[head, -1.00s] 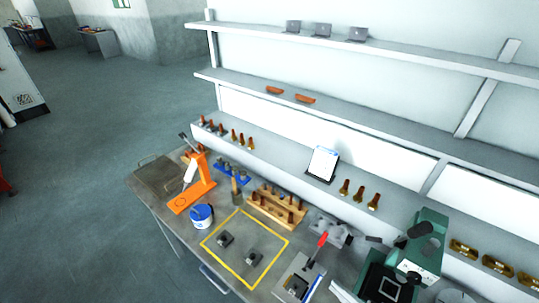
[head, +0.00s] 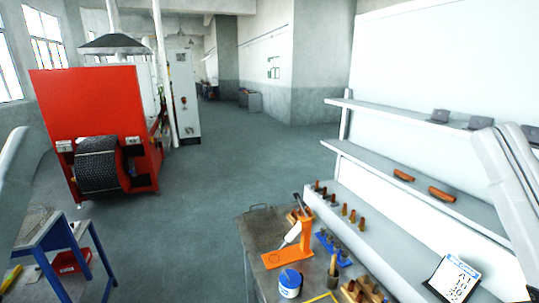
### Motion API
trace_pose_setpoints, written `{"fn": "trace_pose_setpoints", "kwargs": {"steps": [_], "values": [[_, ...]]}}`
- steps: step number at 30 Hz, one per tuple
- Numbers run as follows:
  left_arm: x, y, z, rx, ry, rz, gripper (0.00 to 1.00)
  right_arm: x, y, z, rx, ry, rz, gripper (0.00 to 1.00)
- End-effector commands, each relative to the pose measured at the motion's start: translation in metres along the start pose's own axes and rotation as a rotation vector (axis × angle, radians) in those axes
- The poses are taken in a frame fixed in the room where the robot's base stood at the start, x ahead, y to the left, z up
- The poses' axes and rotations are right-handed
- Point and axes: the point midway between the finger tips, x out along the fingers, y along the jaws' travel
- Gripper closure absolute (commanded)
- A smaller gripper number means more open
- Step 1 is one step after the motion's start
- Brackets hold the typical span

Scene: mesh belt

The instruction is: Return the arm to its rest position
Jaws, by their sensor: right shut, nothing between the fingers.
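My right arm (head: 510,195) shows as pale, folded links at the right edge, in front of the shelves. A dark end part (head: 531,132) shows beside it at the frame edge. My right gripper is shut and empty, but its fingertips cannot be made out. My left arm (head: 14,170) shows only as a pale link at the left edge. Its gripper is out of view.
A workbench (head: 262,222) at the bottom holds an orange stand (head: 303,245), a blue-and-white tub (head: 290,284) and several small tools. Shelves (head: 420,185) line the right. A red furnace (head: 100,110) with a mesh belt (head: 98,165) stands left, behind a blue-framed table (head: 62,240). Open floor lies between.

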Motion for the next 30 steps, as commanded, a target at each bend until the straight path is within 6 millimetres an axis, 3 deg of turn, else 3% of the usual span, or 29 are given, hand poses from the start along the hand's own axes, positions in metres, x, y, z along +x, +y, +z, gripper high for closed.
{"fn": "trace_pose_setpoints", "kwargs": {"steps": [5, 6, 12, 18, 26, 30], "values": [[0.0, 0.0, 0.0, 0.0, 0.0, 0.0, 0.5, -0.003, 0.02, 0.006, 0.406, -0.008, 0.091, 1.0], [0.014, 0.0, -0.012, 0.0, -0.003, 0.0, 0.5, 0.011, 0.027, -0.006, 0.474, -0.003, 0.09, 1.0], [0.078, 0.0, -0.073, 0.0, 0.002, 0.0, 0.5, 0.074, 0.058, -0.056, 0.461, -0.006, 0.088, 1.0], [0.107, 0.0, -0.099, 0.0, 0.0, 0.0, 0.5, 0.103, 0.072, -0.079, 0.46, -0.008, 0.087, 1.0], [0.099, 0.0, -0.091, 0.0, -0.001, 0.0, 0.5, 0.094, 0.068, -0.072, 0.46, -0.008, 0.086, 1.0], [0.07, 0.0, -0.064, 0.0, -0.001, 0.0, 0.5, 0.066, 0.053, -0.049, 0.46, -0.008, 0.086, 1.0]]}}
